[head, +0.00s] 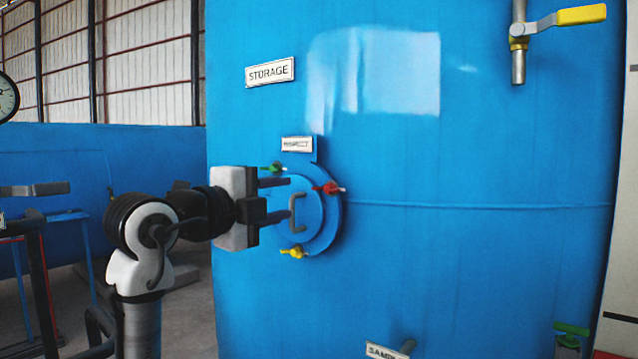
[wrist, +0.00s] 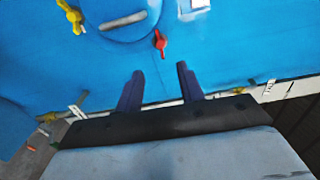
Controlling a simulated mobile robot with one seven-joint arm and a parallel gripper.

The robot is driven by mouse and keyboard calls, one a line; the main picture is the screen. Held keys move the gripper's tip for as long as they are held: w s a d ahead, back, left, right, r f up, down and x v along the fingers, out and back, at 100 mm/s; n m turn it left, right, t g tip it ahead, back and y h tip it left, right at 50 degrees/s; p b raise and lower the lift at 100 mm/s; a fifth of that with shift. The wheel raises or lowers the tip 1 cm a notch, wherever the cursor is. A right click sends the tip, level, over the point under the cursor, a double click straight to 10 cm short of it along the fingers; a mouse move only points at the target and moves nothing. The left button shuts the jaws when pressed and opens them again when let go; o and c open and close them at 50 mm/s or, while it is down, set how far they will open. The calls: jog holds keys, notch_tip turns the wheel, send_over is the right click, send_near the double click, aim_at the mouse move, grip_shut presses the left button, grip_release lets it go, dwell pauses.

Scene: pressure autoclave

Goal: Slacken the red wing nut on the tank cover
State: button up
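The red wing nut (head: 328,188) sits on the right rim of the round blue tank cover (head: 312,222) in the head view. In the wrist view the red wing nut (wrist: 160,42) shows beyond my fingertips, roughly in line with the gap between them. My gripper (head: 288,198) is open and empty, in front of the cover and left of the red nut. Its two dark fingers also show apart in the wrist view (wrist: 160,72). The fingers do not appear to touch the nut. The exact distance is hard to tell.
A green wing nut (head: 274,168) is at the cover's upper left and a yellow wing nut (head: 293,252) at its bottom. A grey handle (head: 293,213) stands out from the cover. A yellow-handled valve (head: 560,18) is at the upper right. The tank wall between is clear.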

aim_at(327, 190)
jog(key=p+x, duration=0.3)
jog(key=x, duration=0.7)
jog(key=shift+r+p, duration=0.1)
jog(key=shift+p, duration=0.3)
jog(key=shift+w+d, duration=0.35)
jog(key=shift+w, duration=0.15)
grip_shut()
